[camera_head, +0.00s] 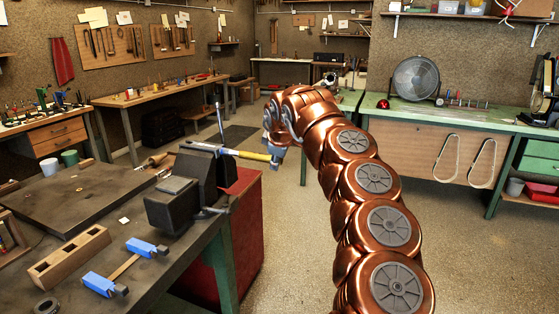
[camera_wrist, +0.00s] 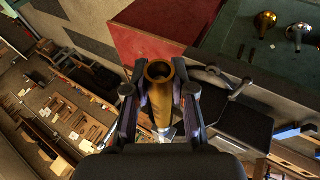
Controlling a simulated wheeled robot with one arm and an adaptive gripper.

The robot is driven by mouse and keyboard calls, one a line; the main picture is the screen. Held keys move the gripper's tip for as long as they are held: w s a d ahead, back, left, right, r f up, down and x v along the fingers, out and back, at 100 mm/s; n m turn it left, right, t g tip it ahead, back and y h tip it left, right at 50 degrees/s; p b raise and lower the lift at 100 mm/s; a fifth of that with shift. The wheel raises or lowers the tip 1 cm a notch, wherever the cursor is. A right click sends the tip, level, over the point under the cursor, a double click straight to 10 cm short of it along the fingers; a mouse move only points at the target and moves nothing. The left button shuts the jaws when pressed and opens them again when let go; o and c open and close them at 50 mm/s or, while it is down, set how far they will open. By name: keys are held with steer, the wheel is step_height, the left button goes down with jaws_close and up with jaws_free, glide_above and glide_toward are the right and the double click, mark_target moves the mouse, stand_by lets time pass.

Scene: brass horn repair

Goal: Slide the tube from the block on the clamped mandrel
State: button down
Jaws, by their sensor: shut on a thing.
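A black vise (camera_head: 178,203) on the near bench holds a grey mandrel (camera_head: 228,151) that points right past the bench edge. My gripper (camera_head: 274,151) is shut on a yellow brass tube (camera_head: 254,156) in line with the mandrel's free end. The tube's near end looks to meet or overlap the mandrel; I cannot tell how far it is around it. In the wrist view the tube (camera_wrist: 160,88) sits between both fingers, its dark open mouth showing.
Blue-ended clamp pieces (camera_head: 104,284) lie beside the block. A red cabinet (camera_head: 243,220) stands under the bench. Floor right of my arm is clear up to the green bench (camera_head: 456,118).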

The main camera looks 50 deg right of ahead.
steer(key=shift+w+a+p, duration=0.25)
steer(key=shift+w+p, duration=0.05)
steer(key=shift+w, duration=0.3)
steer(key=shift+w+a+p, duration=0.2)
steer(key=shift+w+p, duration=0.05)
steer(key=shift+w, duration=0.35)
steer(key=c, duration=0.9)
jaws_free()
steer(key=v, duration=1.2)
steer(key=shift+w, duration=0.1)
